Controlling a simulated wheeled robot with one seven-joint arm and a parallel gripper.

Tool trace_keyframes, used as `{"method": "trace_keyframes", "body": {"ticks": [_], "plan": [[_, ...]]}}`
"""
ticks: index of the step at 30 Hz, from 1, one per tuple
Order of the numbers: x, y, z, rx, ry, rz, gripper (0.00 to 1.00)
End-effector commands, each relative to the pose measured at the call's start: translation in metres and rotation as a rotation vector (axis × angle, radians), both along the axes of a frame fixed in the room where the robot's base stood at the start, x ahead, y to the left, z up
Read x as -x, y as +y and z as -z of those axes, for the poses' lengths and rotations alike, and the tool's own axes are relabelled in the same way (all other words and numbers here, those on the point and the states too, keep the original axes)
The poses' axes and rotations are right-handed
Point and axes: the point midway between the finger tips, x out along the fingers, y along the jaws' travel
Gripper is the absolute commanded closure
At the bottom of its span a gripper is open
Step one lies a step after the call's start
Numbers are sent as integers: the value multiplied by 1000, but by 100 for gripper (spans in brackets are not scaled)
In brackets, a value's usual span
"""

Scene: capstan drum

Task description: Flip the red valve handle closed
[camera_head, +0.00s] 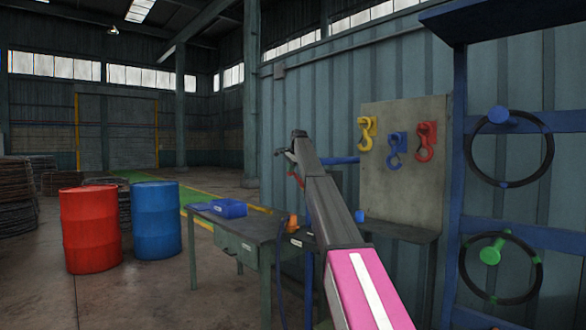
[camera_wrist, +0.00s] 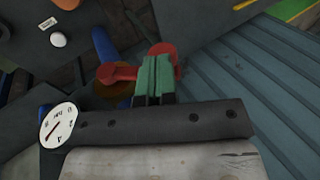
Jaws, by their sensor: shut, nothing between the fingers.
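The red valve handle (camera_wrist: 117,74) shows in the wrist view near the middle. Its red parts lie on both sides of my gripper's fingers and beyond their tips, and the fingers hide its middle. My gripper (camera_wrist: 155,62) has green fingers that are together and empty, close over the handle. I cannot tell if they touch it. A brownish round part sits under the handle, beside a blue pipe (camera_wrist: 103,45).
A round white gauge (camera_wrist: 58,125) is left of my gripper. A workbench (camera_head: 245,228) with a blue bin (camera_head: 229,208) stands below my arm. Red (camera_head: 90,230) and blue (camera_head: 156,222) drums stand left. Hooks hang on a board (camera_head: 400,185); a blue rack (camera_head: 458,150) is at right.

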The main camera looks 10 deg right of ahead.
Motion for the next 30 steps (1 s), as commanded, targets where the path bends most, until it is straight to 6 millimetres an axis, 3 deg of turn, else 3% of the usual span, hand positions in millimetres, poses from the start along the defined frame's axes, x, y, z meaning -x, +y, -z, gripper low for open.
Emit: {"method": "trace_keyframes", "body": {"ticks": [5, 30], "plan": [[-13, 8, 6, 77, 107, -1, 100], [-34, 25, 47, 75, 102, 0, 100]]}}
